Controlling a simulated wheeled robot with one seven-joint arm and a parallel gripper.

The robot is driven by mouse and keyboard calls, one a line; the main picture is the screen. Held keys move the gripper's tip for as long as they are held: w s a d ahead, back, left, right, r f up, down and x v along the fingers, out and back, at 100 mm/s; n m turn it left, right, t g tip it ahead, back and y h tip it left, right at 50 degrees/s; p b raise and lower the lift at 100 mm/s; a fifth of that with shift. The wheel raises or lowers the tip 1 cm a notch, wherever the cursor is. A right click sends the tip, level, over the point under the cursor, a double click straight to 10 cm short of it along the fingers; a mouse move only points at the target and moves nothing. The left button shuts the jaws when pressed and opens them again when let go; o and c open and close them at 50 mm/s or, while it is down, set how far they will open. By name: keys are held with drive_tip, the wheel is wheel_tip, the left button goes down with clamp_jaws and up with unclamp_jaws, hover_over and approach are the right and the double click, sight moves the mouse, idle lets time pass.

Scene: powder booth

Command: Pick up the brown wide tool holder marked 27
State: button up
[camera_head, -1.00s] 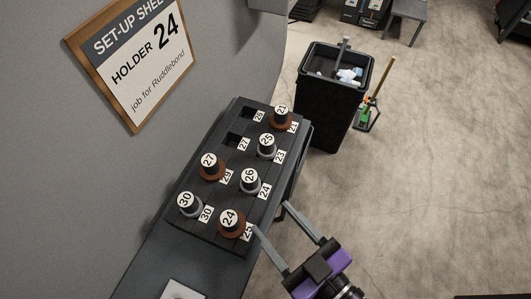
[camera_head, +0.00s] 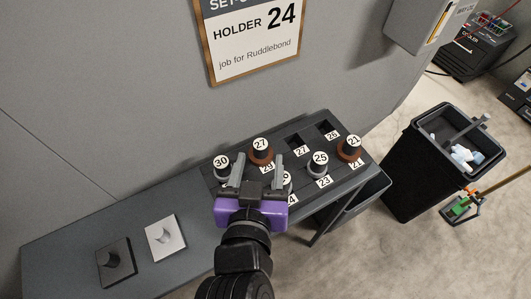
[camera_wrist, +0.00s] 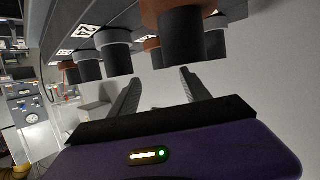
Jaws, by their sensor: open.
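The brown wide holder marked 27 (camera_head: 261,151) stands upright in the back row of the dark rack (camera_head: 345,178), by the slot label 29. My gripper (camera_head: 257,168) is open and empty over the front of the rack, with its fingers pointing toward the back row. In the head view, holder 27 shows just beyond and between the fingertips, apart from them. In the wrist view, the open fingers (camera_wrist: 160,78) reach toward several holders seen upside down; a large brown-collared one (camera_wrist: 181,32) is nearest, its number not readable.
Holder 30 (camera_head: 222,166) is left of 27. Holders 25 (camera_head: 318,162) and 21 (camera_head: 350,148) stand right; others are mostly hidden by my gripper. Two slots at the back are empty. A wall sign (camera_head: 250,40) reads holder 24. A bin (camera_head: 432,160) stands right.

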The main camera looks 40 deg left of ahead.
sight(258, 150)
drive_tip(key=shift+s+a+r+m+h, duration=0.15)
drive_tip(key=shift+a+m+h, duration=0.2)
drive_tip(key=shift+h, duration=0.1)
drive_tip(key=shift+s+a+r+m+h, duration=0.1)
drive_tip(key=shift+a+m+h, duration=0.25)
drive_tip(key=shift+h, duration=0.1)
drive_tip(key=shift+s+a+m+g+h, duration=0.1)
drive_tip(key=shift+s+m+g+h, duration=0.2)
drive_tip(key=shift+m+h, duration=0.3)
drive_tip(key=shift+p+x, duration=0.6)
drive_tip(key=shift+x, duration=3.3)
drive_tip(key=shift+f, duration=0.1)
clamp_jaws()
